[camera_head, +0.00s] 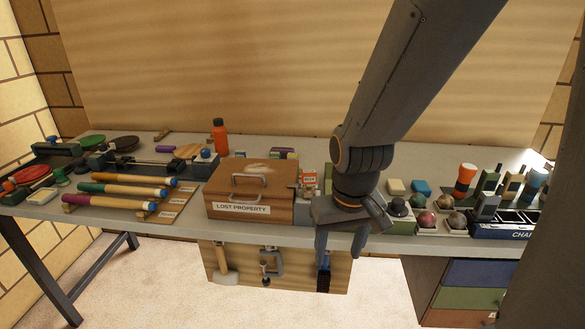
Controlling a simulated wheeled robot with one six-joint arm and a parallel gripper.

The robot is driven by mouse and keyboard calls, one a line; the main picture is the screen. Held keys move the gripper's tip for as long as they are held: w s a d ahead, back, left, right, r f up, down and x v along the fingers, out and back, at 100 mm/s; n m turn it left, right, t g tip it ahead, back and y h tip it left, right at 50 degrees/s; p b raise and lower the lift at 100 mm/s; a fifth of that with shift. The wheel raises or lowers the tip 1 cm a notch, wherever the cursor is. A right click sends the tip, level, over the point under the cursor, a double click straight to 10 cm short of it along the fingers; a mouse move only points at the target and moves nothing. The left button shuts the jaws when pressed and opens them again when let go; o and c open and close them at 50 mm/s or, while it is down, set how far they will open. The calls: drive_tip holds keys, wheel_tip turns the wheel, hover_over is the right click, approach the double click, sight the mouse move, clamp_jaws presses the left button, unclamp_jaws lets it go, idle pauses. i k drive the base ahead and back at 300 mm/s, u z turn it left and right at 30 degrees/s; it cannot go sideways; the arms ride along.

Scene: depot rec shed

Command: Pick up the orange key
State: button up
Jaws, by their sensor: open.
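I cannot make out an orange key in the head view; it may be hidden or too small to tell. A small orange-and-white item (309,177) stands just right of the wooden box and left of my arm; its kind is unclear. My gripper (341,247) is open, pointing down at the bench's front edge, right of the wooden box. Nothing shows between its fingers. My arm and gripper hide part of the bench behind them.
A closed wooden box labelled LOST PROPERTY (251,192) stands on the grey bench (110,219). An orange bottle (220,137) stands behind. Balls (426,219) and a dark charging rack (500,231) are right. Tools hang below the front edge.

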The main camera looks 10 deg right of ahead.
sight(309, 177)
drive_tip(key=z, duration=1.05)
drive_tip(key=k, duration=0.55)
drive_tip(key=u, duration=0.5)
drive_tip(key=i, duration=1)
